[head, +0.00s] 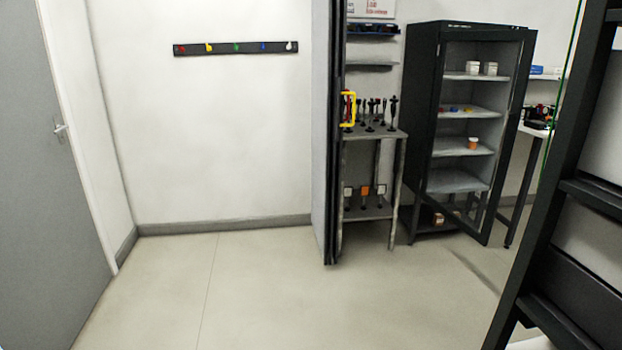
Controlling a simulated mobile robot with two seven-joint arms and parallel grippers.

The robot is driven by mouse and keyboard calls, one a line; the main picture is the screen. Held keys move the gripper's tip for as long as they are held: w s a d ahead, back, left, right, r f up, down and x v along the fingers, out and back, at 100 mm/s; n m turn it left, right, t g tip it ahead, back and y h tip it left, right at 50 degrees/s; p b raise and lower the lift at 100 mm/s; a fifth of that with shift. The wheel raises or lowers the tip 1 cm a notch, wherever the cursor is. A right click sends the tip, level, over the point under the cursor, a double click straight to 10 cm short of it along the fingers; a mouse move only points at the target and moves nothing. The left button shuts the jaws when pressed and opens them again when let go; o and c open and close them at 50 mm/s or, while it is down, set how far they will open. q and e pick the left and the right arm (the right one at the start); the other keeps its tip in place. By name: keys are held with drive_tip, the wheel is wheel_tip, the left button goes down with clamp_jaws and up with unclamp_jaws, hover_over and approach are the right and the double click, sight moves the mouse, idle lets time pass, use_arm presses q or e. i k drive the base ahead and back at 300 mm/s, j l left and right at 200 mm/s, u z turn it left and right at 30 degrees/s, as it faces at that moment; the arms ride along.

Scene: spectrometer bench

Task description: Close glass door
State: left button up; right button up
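A tall black cabinet (421,125) stands against the back wall, right of centre. Its black-framed glass door (508,145) appears to stand ajar, with the bottom edge slanting out from the left side toward the lower right corner. I cannot tell exactly how far it is open. White cups, small coloured items and an orange cup (473,143) show on the shelves inside. Neither of my grippers is in view.
A large black frame (555,190) fills the near right. A grey door (40,190) is at far left. The floor (260,290) in front is clear.

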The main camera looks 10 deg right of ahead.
sight(530, 37)
drive_tip(key=i+z, duration=0.2)
drive_tip(key=i, duration=0.35)
drive_tip(key=i+j+z, duration=0.2)
drive_tip(key=i, duration=0.35)
drive_tip(key=i+z, duration=0.35)
drive_tip(key=i, duration=0.15)
drive_tip(key=i+z, duration=0.35)
drive_tip(key=i, duration=0.15)
drive_tip(key=z, duration=0.4)
drive_tip(key=i+j, duration=0.05)
drive_tip(key=j, duration=0.05)
